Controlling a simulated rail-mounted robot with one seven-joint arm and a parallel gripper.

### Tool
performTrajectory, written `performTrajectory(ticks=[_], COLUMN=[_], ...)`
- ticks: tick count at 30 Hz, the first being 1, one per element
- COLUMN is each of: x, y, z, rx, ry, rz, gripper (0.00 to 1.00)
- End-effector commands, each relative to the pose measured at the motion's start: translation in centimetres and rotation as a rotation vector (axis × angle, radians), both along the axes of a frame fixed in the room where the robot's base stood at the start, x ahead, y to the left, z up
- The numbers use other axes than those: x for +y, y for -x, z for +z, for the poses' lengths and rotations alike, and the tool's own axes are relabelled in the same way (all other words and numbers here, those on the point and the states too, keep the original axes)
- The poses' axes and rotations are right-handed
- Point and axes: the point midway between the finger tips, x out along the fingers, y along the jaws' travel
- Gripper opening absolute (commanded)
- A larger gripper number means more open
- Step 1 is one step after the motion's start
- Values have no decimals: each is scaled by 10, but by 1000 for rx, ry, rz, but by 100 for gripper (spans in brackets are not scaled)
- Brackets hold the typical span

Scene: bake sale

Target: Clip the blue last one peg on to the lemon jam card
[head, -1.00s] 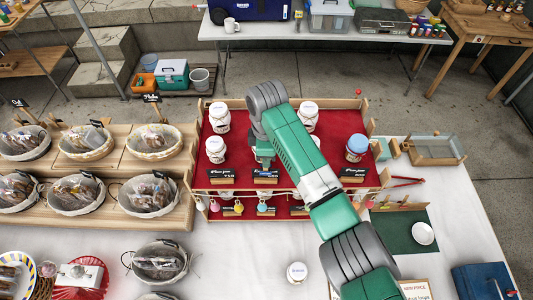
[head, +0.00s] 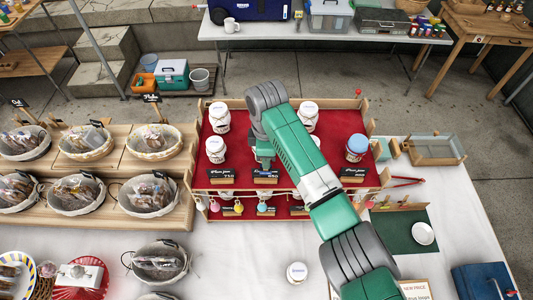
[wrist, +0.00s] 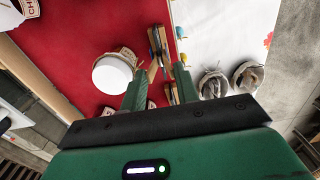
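My gripper (head: 264,162) is low over the middle price card (head: 265,176) at the front of the red display's upper tier. In the wrist view, my gripper (wrist: 160,68) has its two fingers apart, with a gap between the tips. A small blue piece, likely the blue peg (wrist: 153,50), shows against the wooden-backed card just beyond the fingertips, not gripped. Whether it is fully seated on the card's edge cannot be told. The card's wording is too small to read, so I cannot confirm it is lemon jam.
White-lidded jars stand close behind the card, one (head: 215,149) to the left and a blue-lidded one (head: 357,147) to the right. Side cards (head: 221,176) flank it. Round coloured tags (head: 238,208) hang along the lower tier. Baskets (head: 150,194) fill the left.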

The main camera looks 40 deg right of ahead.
Motion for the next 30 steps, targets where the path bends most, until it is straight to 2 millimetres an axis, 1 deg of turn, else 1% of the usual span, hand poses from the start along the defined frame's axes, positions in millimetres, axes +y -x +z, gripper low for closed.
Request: performTrajectory(ticks=[4, 5, 11, 12, 15, 30], x=[0, 0, 0, 0, 0, 0], y=[0, 0, 0, 0, 0, 0], z=[0, 0, 0, 0, 0, 1], rx=[0, 0, 0, 0, 0, 0], ry=[0, 0, 0, 0, 0, 0], rz=[0, 0, 0, 0, 0, 0], gripper=[30, 32, 32, 40, 58, 58])
